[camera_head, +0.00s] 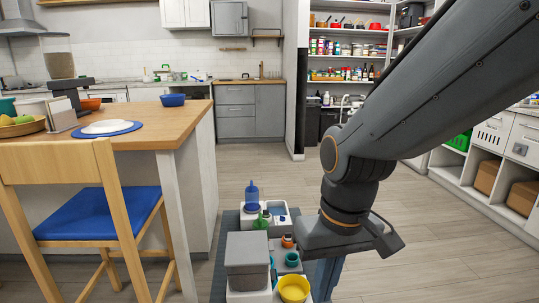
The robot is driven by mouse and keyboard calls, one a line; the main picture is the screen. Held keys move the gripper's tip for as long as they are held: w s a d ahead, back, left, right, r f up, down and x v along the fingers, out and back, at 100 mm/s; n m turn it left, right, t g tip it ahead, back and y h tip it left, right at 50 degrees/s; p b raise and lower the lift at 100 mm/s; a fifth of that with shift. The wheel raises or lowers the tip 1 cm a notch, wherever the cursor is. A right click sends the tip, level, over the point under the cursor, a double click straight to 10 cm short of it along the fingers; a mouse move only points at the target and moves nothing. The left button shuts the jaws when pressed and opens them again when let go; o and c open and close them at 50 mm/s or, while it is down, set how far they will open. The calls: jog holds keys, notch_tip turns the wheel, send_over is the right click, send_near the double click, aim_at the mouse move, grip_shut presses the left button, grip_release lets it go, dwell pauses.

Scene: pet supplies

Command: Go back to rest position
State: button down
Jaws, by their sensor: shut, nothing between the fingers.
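My arm (425,95) comes in from the upper right and bends down at a joint near the middle of the view. Its lower links (350,200) hang in front of the floor and beside a group of pet items. The fingers of my gripper do not show, and no object is seen held by the arm. The lowest arm part hides some of the floor and the right edge of the item group.
Below left stand a grey lidded box (247,255), a yellow bowl (293,289), a blue bottle (252,196) and a green bottle (261,222). A wooden table (150,125) and chair (100,195) stand left. Shelves (515,165) line the right. The middle floor is clear.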

jog(key=s+d+r+m+p, duration=0.2)
jog(key=d+r+p, duration=0.7)
jog(key=p, duration=0.8)
jog(key=shift+s+d+r+m+g+h, duration=0.3)
jog(key=shift+s+d+r+m+h, duration=0.1)
jog(key=shift+s+d, duration=0.05)
dwell(1.3)
